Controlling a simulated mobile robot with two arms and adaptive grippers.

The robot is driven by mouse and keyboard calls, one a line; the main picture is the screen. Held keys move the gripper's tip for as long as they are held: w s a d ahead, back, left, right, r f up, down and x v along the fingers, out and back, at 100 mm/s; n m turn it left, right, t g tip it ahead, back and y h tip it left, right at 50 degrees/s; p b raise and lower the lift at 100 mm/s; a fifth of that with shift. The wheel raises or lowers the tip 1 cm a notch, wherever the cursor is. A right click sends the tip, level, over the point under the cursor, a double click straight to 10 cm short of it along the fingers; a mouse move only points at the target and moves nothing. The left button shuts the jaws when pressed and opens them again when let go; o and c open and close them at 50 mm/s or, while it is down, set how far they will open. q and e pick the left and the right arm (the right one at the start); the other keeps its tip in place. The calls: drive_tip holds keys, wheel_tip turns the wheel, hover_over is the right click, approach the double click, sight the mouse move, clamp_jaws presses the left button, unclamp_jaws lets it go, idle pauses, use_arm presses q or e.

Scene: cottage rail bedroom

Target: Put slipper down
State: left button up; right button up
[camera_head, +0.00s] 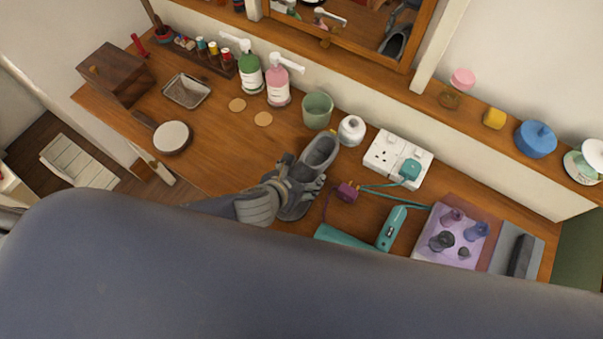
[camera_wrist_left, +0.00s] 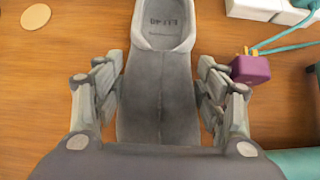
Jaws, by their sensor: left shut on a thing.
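A grey slipper (camera_head: 318,155) is at the middle of the wooden dresser top in the head view. In the left wrist view the slipper (camera_wrist_left: 158,90) lies between the two fingers, its open heel end pointing away from the wrist. My left gripper (camera_head: 287,188) is shut on the slipper's sides; in the wrist view its fingers (camera_wrist_left: 158,92) press in from left and right. I cannot tell whether the sole touches the wood. My right gripper is not in view.
A hand mirror (camera_head: 172,137) lies left. Bare wood (camera_head: 225,150) shows left of the slipper.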

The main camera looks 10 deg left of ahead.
use_arm(q)
drive_tip(key=o, duration=0.8)
drive_tip(key=shift+f, duration=0.1)
drive_tip(key=o, duration=0.4)
